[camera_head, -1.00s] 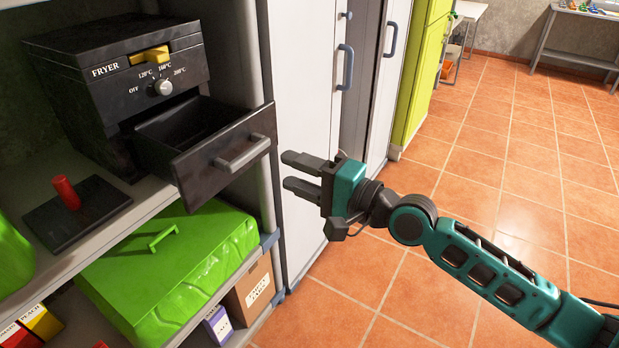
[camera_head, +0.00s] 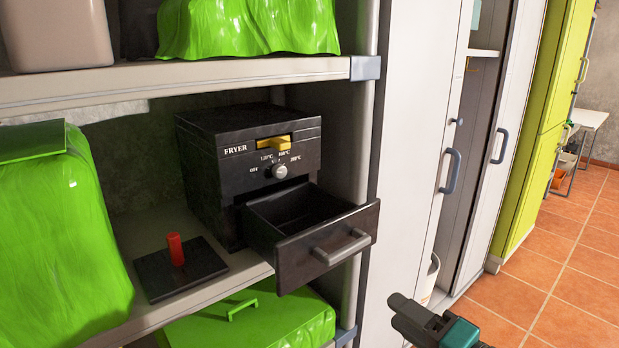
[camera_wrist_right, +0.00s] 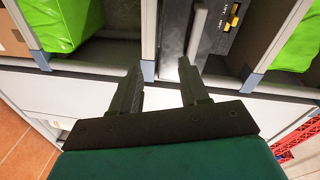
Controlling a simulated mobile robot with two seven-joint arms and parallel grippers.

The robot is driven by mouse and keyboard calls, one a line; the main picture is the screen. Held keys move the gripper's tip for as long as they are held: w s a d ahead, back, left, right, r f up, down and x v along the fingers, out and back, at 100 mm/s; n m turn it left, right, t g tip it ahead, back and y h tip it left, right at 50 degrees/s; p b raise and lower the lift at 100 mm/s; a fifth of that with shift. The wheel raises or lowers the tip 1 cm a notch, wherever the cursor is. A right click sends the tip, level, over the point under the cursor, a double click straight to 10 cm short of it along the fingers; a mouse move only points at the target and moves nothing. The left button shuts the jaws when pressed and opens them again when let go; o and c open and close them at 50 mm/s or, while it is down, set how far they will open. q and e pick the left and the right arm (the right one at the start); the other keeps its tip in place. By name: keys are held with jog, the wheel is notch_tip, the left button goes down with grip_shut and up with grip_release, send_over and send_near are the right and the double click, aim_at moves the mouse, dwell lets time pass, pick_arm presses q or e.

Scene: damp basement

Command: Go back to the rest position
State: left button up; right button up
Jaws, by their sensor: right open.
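My right gripper (camera_head: 420,322) is at the bottom edge of the head view, below and to the right of the fryer's drawer. In the right wrist view its two dark fingers (camera_wrist_right: 160,85) stand apart with nothing between them. The black fryer (camera_head: 250,165) sits on the middle shelf with its drawer (camera_head: 325,248) pulled out, apart from my gripper. The fryer also shows at the top of the right wrist view (camera_wrist_right: 222,35). A black plate with a red handle (camera_head: 178,262) lies on the shelf left of the drawer. My left gripper is not in view.
Green-covered things (camera_head: 60,230) stand on the shelves. A grey shelf post (camera_head: 362,150) and white lockers (camera_head: 420,150) stand right of the fryer. A locker door is ajar beside a lime-green cabinet (camera_head: 535,130). The tiled floor (camera_head: 560,270) at the right is clear.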

jog(key=s+f+n+g+h, duration=0.1)
jog(key=s+f+n+h, duration=0.2)
jog(key=f, duration=0.8)
jog(key=s+f+n+g+h, duration=0.2)
jog(key=s+f+n+h, duration=0.2)
jog(key=s+f+n, duration=0.4)
jog(key=s+f, duration=0.3)
jog(key=shift+s+f+g, duration=0.15)
jog(key=shift+s+g, duration=0.05)
jog(key=shift+g, duration=0.1)
